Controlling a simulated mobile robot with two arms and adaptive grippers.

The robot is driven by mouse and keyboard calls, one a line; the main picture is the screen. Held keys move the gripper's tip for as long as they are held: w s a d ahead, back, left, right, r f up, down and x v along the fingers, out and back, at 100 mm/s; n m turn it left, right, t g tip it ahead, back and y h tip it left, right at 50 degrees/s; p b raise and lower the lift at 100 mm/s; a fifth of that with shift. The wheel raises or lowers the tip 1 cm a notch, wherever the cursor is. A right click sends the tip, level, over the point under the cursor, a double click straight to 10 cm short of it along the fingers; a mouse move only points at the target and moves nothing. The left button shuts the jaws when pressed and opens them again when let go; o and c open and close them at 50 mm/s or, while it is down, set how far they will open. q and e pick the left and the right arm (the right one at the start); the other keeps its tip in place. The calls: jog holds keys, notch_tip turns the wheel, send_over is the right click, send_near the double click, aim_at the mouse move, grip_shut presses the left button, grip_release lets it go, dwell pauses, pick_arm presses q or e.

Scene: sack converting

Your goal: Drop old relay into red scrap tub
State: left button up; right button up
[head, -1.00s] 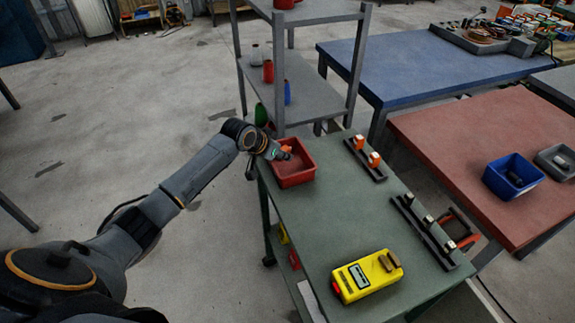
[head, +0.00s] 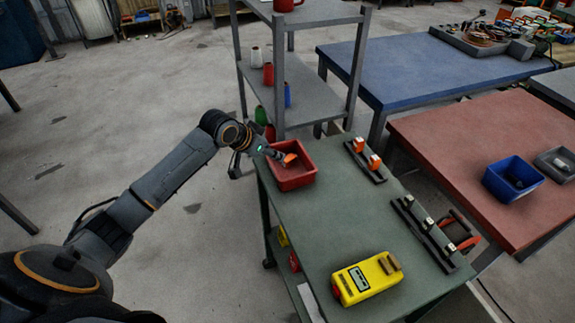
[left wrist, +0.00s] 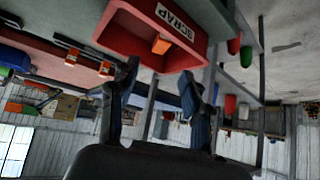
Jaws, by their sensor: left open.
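The red scrap tub (head: 293,183) stands at the far left corner of the green cart top. The old relay, an orange block (head: 290,158), shows inside the tub. In the left wrist view, which is upside down, the tub (left wrist: 135,42) bears a SCRAP label and the orange relay (left wrist: 161,45) lies within its walls. My left gripper (head: 274,153) is at the tub's left side. Its two fingers (left wrist: 163,78) are spread apart with nothing between them, and the relay is clear of them. My right gripper is not in view.
The cart top (head: 335,215) also holds a rail with orange relays (head: 365,160), a second dark rail (head: 425,233) and a yellow meter (head: 366,278). A grey shelf (head: 295,90) rises behind the tub. A red table (head: 480,140) with a blue bin (head: 512,178) is at right.

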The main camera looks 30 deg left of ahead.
pick_arm(q)
jog(key=v, duration=0.5)
